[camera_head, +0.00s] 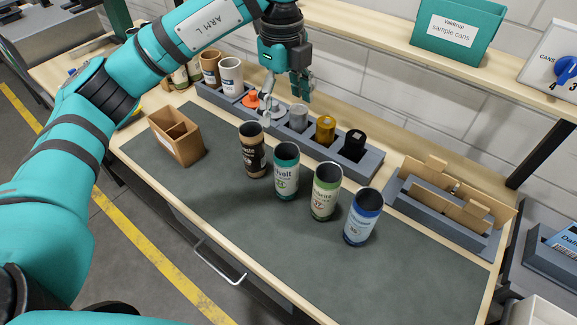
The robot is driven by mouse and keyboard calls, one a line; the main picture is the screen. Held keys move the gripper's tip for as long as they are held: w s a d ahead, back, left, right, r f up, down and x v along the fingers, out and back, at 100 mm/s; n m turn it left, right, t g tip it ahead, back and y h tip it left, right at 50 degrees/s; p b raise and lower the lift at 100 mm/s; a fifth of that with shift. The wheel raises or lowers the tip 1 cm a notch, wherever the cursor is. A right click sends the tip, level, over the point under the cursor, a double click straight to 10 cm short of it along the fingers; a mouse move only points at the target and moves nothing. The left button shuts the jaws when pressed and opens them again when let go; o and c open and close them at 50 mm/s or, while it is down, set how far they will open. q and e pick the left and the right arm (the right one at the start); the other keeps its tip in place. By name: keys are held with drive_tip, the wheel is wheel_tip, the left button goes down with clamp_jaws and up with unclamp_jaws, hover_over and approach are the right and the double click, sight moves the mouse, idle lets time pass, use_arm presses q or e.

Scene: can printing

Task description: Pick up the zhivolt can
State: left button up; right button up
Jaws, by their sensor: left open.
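The zhivolt can (286,171) is teal with a pale label whose visible letters end in "volt". It stands upright on the dark mat (230,225), second from the left in a row of cans. My left gripper (284,98) is open and empty, above and behind this can, over the grey holder at the back. It is clear of the can. My right gripper is not in view.
A dark brown can (253,150) stands left of it; a green-and-cream can (326,191) and a blue can (362,217) stand right. A cardboard box (177,137) is at left. A grey holder (318,149) with coloured items lies behind. The front mat is clear.

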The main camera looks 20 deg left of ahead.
sight(284, 149)
use_arm(q)
wheel_tip(284, 149, down, 11)
drive_tip(key=p, duration=0.3)
drive_tip(key=shift+s+f, duration=0.1)
drive_tip(key=shift+f, duration=0.1)
wheel_tip(284, 149, down, 5)
drive_tip(key=p, duration=0.2)
drive_tip(key=shift+d+r+p, duration=0.1)
drive_tip(key=shift+r+p, duration=0.05)
drive_tip(key=shift+p, duration=0.2)
drive_tip(key=shift+f, duration=0.45)
drive_tip(key=c, duration=0.9)
